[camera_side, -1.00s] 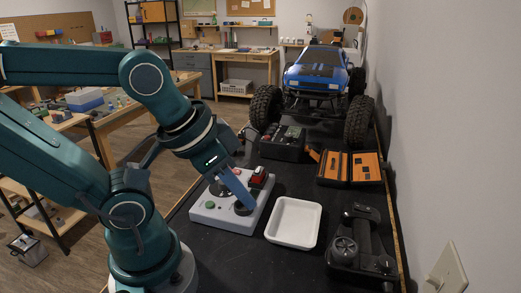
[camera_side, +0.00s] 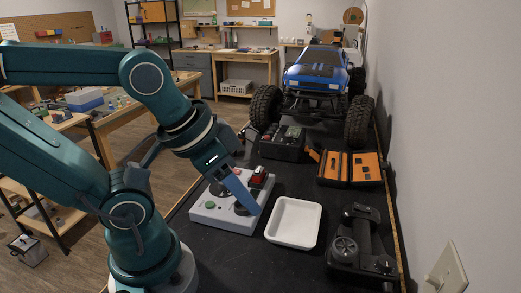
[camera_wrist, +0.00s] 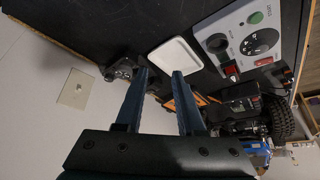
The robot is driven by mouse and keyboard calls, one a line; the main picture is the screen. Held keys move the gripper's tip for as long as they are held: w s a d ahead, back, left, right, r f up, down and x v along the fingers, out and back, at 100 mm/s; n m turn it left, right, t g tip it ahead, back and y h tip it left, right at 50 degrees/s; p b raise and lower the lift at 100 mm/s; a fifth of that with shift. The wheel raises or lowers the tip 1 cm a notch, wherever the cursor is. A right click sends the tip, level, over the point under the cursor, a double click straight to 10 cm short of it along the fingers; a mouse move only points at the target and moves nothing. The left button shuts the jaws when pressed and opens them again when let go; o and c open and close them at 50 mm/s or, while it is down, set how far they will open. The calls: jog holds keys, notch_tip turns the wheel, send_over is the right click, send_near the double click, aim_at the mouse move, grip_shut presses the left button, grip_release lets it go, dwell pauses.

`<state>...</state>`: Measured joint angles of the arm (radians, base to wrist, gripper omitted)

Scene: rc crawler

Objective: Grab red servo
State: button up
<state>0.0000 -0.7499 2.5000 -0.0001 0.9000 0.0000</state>
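My gripper (camera_wrist: 160,76) shows in the wrist view as two blue fingers set apart, with nothing between them. In the side view my gripper (camera_side: 254,210) hangs above the near right edge of the grey control box (camera_side: 222,219), with one finger seen edge-on. A small red part (camera_side: 259,178) with a dark side stands on the box's far right corner, beyond the finger. It also shows in the wrist view (camera_wrist: 231,68), right of the fingers. I cannot tell whether it is a servo or a switch. No other clear red servo shows.
A white tray (camera_side: 294,224) stands right of the box, empty. A black radio controller (camera_side: 359,250) lies to its right. An orange-lined open case (camera_side: 350,168), a dark box of electronics (camera_side: 283,143) and a blue crawler (camera_side: 317,70) stand farther back. A wall bounds the right.

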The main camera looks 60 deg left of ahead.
jog(key=o, duration=0.7)
